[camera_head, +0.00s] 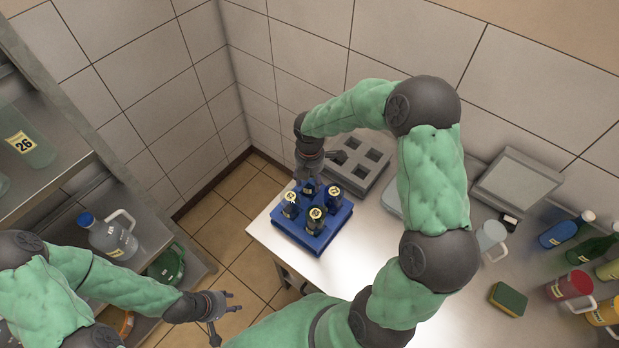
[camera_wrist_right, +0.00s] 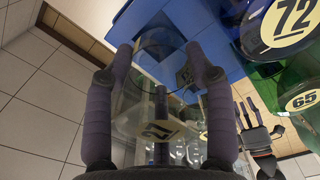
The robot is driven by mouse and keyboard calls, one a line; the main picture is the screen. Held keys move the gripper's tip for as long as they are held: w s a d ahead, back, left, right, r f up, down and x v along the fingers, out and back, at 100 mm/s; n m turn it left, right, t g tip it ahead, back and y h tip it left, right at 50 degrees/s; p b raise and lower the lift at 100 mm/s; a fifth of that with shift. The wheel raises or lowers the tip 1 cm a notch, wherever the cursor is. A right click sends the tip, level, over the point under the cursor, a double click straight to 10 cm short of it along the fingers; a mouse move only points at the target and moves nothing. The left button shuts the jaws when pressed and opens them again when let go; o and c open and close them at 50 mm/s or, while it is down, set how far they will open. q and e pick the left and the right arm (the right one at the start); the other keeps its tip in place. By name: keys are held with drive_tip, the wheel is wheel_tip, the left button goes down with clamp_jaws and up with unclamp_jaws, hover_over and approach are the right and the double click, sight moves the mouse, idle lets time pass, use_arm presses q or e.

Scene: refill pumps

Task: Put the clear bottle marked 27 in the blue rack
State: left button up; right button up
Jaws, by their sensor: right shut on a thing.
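The blue rack (camera_head: 328,233) stands at the left end of the metal counter, with several labelled bottles in it. My right gripper (camera_head: 310,174) is at the rack's back side, pointing down. In the right wrist view its fingers (camera_wrist_right: 178,75) are shut around a clear bottle (camera_wrist_right: 150,110) whose yellow label reads 27 or 21. The blue rack (camera_wrist_right: 180,28) shows right beside this bottle; I cannot tell whether its base is seated in a slot. My left gripper (camera_head: 222,312) is open and empty, away from the rack at the lower left.
Bottles marked 72 (camera_wrist_right: 285,25) and 65 (camera_wrist_right: 300,98) stand close beside the held bottle. A sponge (camera_head: 508,299) and several bottles stand farther right. A shelf with a bottle marked 26 (camera_head: 30,145) is at left.

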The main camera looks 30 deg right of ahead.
drive_tip(key=shift+f, duration=0.1)
drive_tip(key=shift+f+b, duration=0.45)
drive_tip(key=shift+f, duration=0.25)
drive_tip(key=shift+f+b, duration=0.35)
drive_tip(key=shift+f, duration=0.2)
idle(0.7)
drive_tip(key=o, duration=1.4)
drive_tip(key=shift+c, duration=0.2)
wheel_tip(320, 180, up, 9)
drive_tip(key=p, duration=0.7)
